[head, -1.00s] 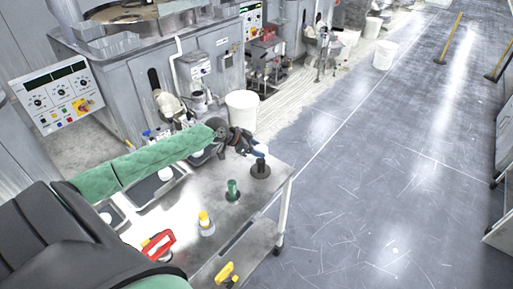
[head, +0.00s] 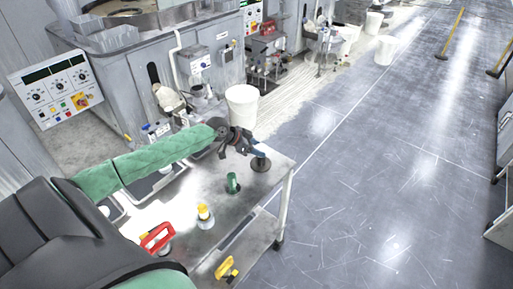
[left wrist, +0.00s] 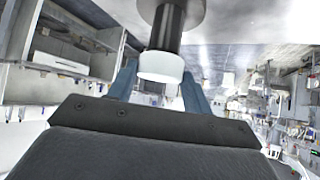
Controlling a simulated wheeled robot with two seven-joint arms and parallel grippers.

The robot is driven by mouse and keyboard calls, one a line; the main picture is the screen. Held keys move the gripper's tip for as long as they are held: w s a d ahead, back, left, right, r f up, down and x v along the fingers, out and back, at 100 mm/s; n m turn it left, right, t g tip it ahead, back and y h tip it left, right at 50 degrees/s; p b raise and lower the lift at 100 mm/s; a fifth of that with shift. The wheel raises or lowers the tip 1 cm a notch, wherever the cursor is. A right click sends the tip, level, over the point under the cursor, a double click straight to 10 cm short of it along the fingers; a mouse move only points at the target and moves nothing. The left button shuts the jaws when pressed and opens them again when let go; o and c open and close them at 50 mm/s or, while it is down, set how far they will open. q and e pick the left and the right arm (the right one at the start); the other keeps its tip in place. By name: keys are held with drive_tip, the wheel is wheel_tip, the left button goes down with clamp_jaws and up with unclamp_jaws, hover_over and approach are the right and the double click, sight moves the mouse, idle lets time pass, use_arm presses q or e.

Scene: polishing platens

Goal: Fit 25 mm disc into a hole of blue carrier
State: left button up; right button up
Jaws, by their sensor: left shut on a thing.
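My left gripper (head: 258,153) is at the far right corner of the metal table, at a dark round-based stand (head: 261,164). In the left wrist view its blue fingers (left wrist: 160,88) are shut on the white top piece (left wrist: 161,67) of the dark post (left wrist: 167,30). The post stands on a round base (left wrist: 190,10) on the table. The gripper hides most of the white piece in the head view. I cannot make out the 25 mm disc or the blue carrier for certain. My right gripper is not in view.
A white bucket (head: 242,105) stands behind the table.

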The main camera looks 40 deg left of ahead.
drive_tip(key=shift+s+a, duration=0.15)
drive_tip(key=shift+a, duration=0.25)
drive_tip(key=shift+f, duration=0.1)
use_arm(q)
drive_tip(key=shift+f, duration=0.2)
drive_tip(key=o, duration=1)
drive_tip(key=shift+s+a+b, duration=0.1)
drive_tip(key=shift+s+b, duration=0.05)
drive_tip(key=shift+b, duration=0.15)
drive_tip(key=shift+b+v, duration=1.4)
drive_tip(key=shift+v, duration=2.35)
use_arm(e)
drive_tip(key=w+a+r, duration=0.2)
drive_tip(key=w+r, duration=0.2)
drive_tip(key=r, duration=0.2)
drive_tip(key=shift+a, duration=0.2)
